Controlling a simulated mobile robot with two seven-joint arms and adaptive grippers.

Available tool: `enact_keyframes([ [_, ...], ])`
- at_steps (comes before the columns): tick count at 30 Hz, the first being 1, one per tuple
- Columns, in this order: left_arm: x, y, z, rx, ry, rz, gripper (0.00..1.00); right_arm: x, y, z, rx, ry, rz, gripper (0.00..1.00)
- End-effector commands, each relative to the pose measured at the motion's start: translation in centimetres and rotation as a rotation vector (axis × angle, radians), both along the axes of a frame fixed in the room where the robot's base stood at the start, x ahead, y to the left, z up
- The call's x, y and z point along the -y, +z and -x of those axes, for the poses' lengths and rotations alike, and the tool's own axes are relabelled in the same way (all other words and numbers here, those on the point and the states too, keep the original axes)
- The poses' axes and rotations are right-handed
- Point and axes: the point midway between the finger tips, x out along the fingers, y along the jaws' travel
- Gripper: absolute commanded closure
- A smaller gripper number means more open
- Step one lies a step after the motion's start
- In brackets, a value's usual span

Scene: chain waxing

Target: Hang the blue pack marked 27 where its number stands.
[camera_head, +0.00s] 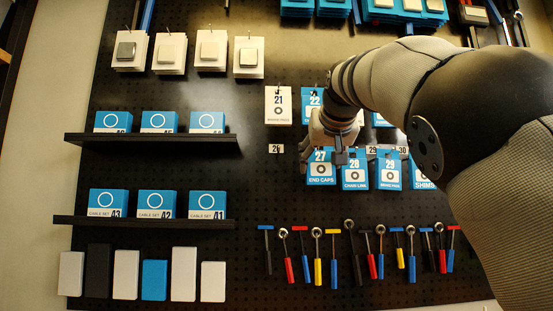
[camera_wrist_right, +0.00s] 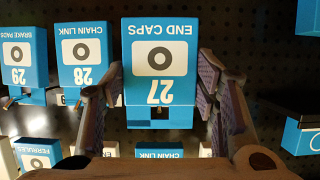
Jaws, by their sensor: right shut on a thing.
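The blue pack marked 27, END CAPS (camera_head: 320,172), is in my right gripper (camera_head: 335,152), at the left end of the lower row of blue packs. In the right wrist view the pack (camera_wrist_right: 160,70) shows upside down between the two fingers (camera_wrist_right: 160,90). It looks larger and nearer than the pack marked 28 (camera_wrist_right: 82,55). Number tag 26 (camera_head: 276,149) shows on the board with no pack under it. Tag 27 is not seen; my gripper covers the area right of tag 26. Whether the pack touches a hook is hidden. My left gripper is out of view.
Packs 28 (camera_head: 355,172) and 29 (camera_head: 390,172) hang close to the right of pack 27. White pack 21 (camera_head: 278,105) and blue pack 22 (camera_head: 311,97) hang above. Tools (camera_head: 333,255) hang below. Shelves (camera_head: 150,139) with boxes stand left.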

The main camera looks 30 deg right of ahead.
Motion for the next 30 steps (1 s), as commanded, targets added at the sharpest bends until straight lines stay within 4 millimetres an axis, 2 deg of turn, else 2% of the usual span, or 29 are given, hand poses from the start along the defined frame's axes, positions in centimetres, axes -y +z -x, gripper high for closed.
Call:
enact_keyframes([
  [15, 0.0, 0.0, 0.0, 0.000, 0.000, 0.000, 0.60, 1.9, -0.4, -3.4, 0.000, 0.000, -0.001, 0.73],
  [30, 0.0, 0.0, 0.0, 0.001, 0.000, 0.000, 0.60, 2.3, -0.8, -4.0, 0.001, 0.000, 0.000, 0.73],
])
